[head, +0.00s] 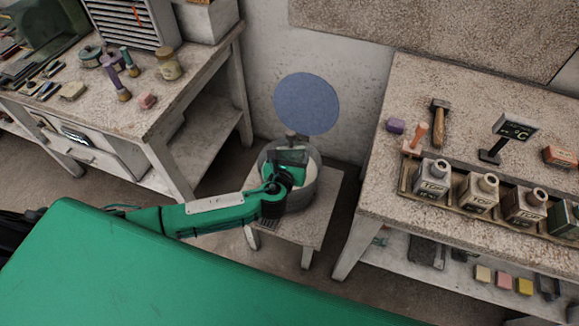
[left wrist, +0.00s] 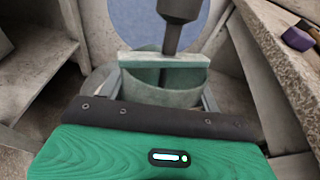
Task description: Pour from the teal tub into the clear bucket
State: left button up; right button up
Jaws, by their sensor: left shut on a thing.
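The clear bucket (head: 301,198) looks grey and see-through and stands on a small stool between two benches. Pale material shows inside it at the right. The teal tub (head: 291,157) is at the bucket's mouth, within its outline; its tilt and contents are hard to read. My left gripper (head: 284,174) is shut on the tub, at the near side of the bucket's opening. In the left wrist view a teal see-through wall (left wrist: 160,92), likely the tub, shows beyond my wrist; the fingertips are not clear there. My right gripper is in neither view.
The stool (head: 318,228) has little bare top around the bucket. A tool-covered bench (head: 130,115) stands at left, another (head: 400,190) at right with bottles. A blue disc (head: 306,103) is on the wall behind. A dark upright rod (left wrist: 172,38) shows near the tub.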

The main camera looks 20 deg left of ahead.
pick_arm(q)
jog(key=t+b, duration=0.1)
jog(key=b, duration=0.1)
jog(key=r+t+b, duration=0.1)
jog(key=t+b, duration=0.1)
jog(key=shift+w+a+r+m, duration=0.1)
jog(key=shift+w+r+m, duration=0.2)
jog(key=shift+m, duration=0.1)
jog(key=shift+r, duration=0.2)
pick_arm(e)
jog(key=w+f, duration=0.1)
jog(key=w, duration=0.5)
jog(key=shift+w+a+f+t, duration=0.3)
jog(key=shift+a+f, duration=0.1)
pick_arm(q)
jog(key=shift+r, duration=0.1)
